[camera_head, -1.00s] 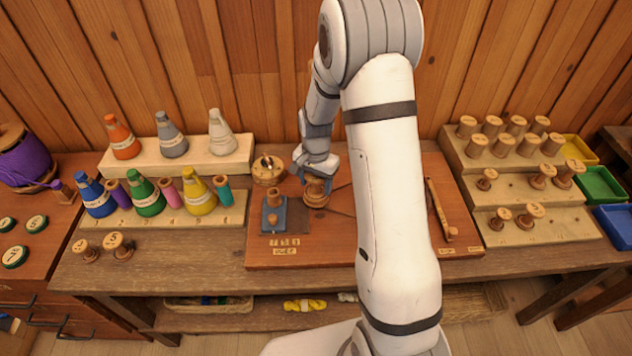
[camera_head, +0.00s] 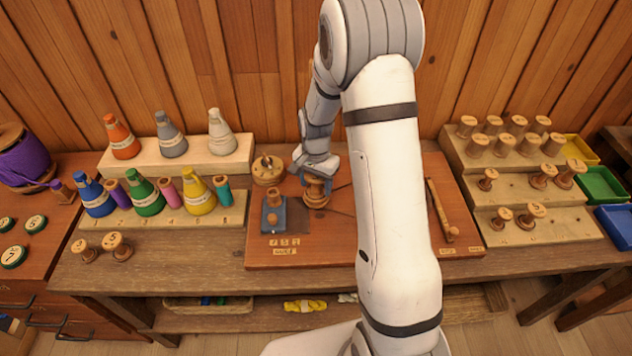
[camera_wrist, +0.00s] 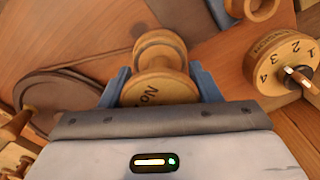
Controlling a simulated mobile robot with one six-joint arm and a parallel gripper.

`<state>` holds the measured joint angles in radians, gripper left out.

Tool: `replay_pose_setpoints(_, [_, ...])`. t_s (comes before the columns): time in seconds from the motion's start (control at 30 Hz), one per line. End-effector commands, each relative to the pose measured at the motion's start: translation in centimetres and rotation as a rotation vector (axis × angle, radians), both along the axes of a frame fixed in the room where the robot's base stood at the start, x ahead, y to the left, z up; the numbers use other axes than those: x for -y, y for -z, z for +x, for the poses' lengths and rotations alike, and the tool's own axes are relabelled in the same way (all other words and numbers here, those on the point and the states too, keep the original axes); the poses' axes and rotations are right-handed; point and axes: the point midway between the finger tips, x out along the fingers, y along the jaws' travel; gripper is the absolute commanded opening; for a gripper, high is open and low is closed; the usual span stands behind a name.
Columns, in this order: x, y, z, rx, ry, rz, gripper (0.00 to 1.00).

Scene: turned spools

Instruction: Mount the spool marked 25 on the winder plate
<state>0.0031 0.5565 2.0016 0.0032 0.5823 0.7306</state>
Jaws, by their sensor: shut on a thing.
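My gripper (camera_wrist: 160,90) is shut on a wooden spool (camera_wrist: 160,62), its blue fingers on either side of the flange. The flange carries a marking starting "No"; the number is hidden behind my gripper's body. In the head view the same spool (camera_head: 316,196) is under my gripper (camera_head: 316,182), over the reddish-brown board; I cannot tell whether it touches the board. A dark round plate (camera_wrist: 62,92), possibly the winder plate, lies left in the wrist view, apart from the spool. I cannot make it out in the head view, where my arm covers part of the board.
A wooden dial with numbers (camera_wrist: 283,62) stands close to the spool. A blue block with a wooden knob (camera_head: 273,218) is left of it on the board (camera_head: 330,240). A stepped rack (camera_head: 560,225) of spools stands right. Coloured cones stand left.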

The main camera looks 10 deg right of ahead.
Motion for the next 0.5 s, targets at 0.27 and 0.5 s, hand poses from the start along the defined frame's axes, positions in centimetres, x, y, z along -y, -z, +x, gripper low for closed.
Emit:
replay_pose_setpoints(0.27, [0.0, 0.69, -0.01, 0.0, 0.0, 0.0, 0.34])
replay_pose_setpoints(0.5, [0.0, 0.89, -0.01, 0.0, 0.0, 0.0, 0.63])
